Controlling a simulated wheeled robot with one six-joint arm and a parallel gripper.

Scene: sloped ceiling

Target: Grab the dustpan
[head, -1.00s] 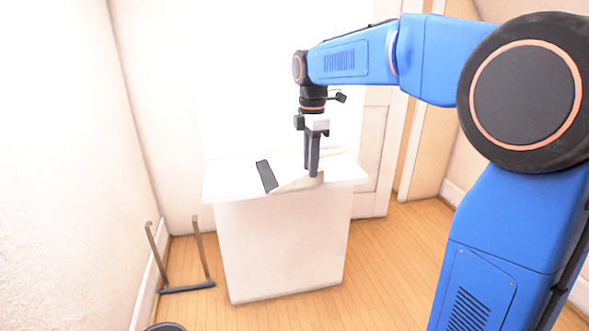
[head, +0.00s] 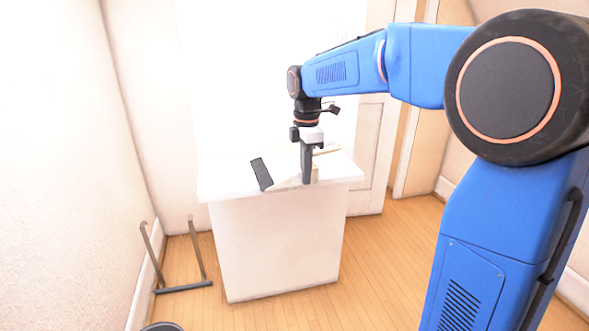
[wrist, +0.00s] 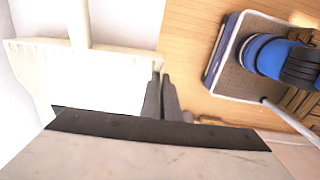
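The cream dustpan (head: 293,182) lies on the white cabinet top, its handle (head: 328,149) toward the back right. In the wrist view its pan (wrist: 105,78) fills the left side and its handle (wrist: 76,20) points up the picture. My gripper (head: 307,182) points straight down at the pan's right side. In the wrist view its two dark fingers (wrist: 161,78) stand close together, one on each side of the pan's side edge. A narrow gap shows between them. I cannot tell whether they press on the edge.
A dark flat strip (head: 261,174) lies at the pan's left end; I cannot tell if it belongs to the dustpan. The cabinet (head: 275,250) stands near a door. A metal frame (head: 184,288) stands on the floor at left. Wooden floor (head: 385,260) is clear to the right.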

